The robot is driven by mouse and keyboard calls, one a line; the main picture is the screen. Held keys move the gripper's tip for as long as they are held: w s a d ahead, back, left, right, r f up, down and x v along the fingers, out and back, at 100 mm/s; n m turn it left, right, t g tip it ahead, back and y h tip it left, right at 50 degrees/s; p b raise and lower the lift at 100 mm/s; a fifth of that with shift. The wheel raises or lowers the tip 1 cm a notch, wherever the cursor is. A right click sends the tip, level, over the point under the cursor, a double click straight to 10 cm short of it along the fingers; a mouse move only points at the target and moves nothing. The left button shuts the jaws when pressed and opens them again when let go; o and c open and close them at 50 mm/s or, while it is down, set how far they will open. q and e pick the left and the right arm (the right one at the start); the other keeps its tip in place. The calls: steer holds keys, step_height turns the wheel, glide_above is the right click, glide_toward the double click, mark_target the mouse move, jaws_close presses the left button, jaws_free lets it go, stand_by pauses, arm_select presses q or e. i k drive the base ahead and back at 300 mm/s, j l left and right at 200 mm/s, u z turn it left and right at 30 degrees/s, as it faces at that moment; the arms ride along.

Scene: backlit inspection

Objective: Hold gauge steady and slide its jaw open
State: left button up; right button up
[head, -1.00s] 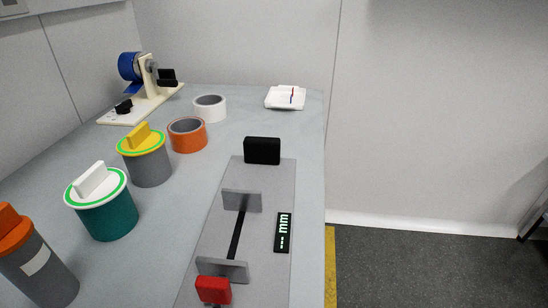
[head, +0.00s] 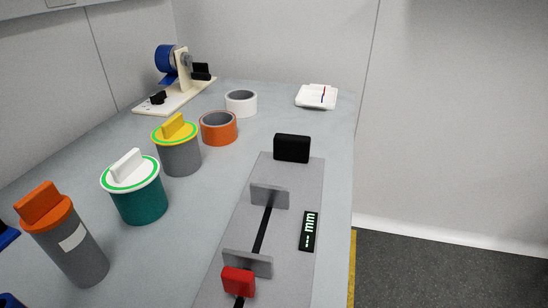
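The gauge (head: 279,226) is a long grey plate lying flat along the right side of the table. It has a dark slot (head: 262,230) down its middle and two upright grey jaws. The far jaw (head: 269,195) and the near jaw (head: 248,263) stand apart with a clear gap between them. A red block (head: 238,282) sits just in front of the near jaw, and a black block (head: 292,148) stands at the far end. A black display (head: 309,231) with pale marks lies on the right; I cannot read it. The gauge's near end is cut off. Neither gripper is recognisable in view.
Left of the gauge stand lidded jars: orange (head: 63,233), white-and-teal (head: 138,187), yellow-and-grey (head: 178,147). Beyond are an orange ring (head: 218,128), a white ring (head: 241,103), a stand with a blue roll (head: 178,82) and a white tray (head: 316,96). Unidentified blue parts (head: 6,236) show at the left edge.

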mark_target(240, 271)
steer(key=i+l+u, duration=0.2)
steer(key=l+u, duration=0.3)
steer(key=i+l+u, duration=0.15)
steer(key=l+u, duration=0.35)
steer(key=i+l+u, duration=0.1)
steer(key=l+u, duration=0.9)
steer(key=k+l+u, duration=0.15)
steer(key=l+u, duration=0.35)
